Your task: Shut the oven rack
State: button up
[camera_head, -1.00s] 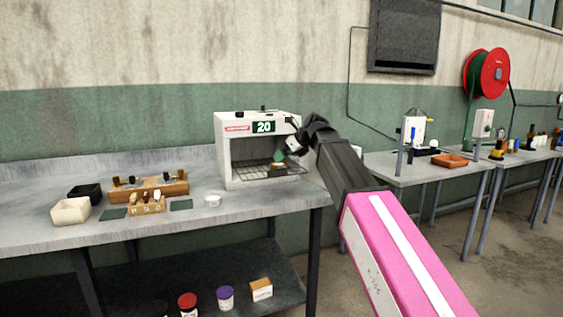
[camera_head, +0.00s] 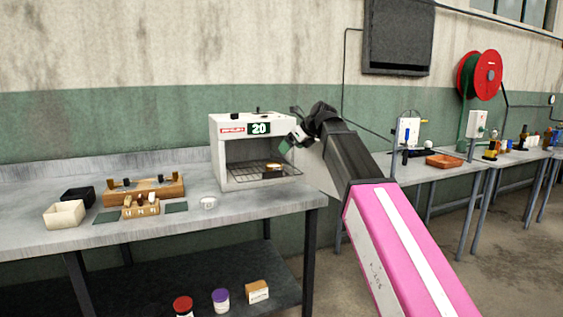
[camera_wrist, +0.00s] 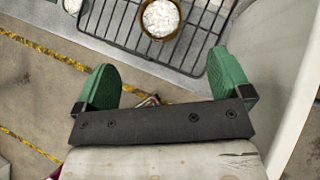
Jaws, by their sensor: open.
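The white oven (camera_head: 252,124) stands on the workbench with its front open and a green "20" display. In the head view my gripper (camera_head: 287,147) is at the right side of the oven opening.
A wooden block rack (camera_head: 150,189), a white box (camera_head: 64,215) and a black box (camera_head: 78,195) are further left. The floor shows below the bench edge.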

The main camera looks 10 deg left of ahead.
aim_at(262, 165)
jog(key=k+j, duration=0.35)
jog(key=k+j+z, duration=0.1)
jog(key=k+j, duration=0.25)
jog(key=j, duration=0.2)
